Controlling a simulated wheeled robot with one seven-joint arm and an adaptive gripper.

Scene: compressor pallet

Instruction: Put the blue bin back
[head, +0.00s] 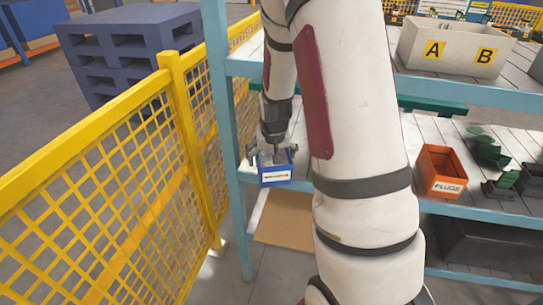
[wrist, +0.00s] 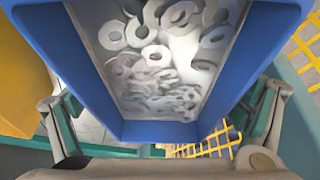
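The blue bin (head: 275,174) has a white label on its front and shows at the left end of the middle shelf in the head view. In the wrist view the blue bin (wrist: 160,131) fills the middle, open toward the camera, with many pale ring-shaped washers (wrist: 160,70) inside. My gripper (head: 273,150) is above the bin in the head view. Its fingers lie against the bin's two sides in the wrist view, closed on it. Whether the bin's base touches the shelf cannot be told.
A yellow mesh fence (head: 110,190) stands close on the left. My arm hides the middle of the shelf.

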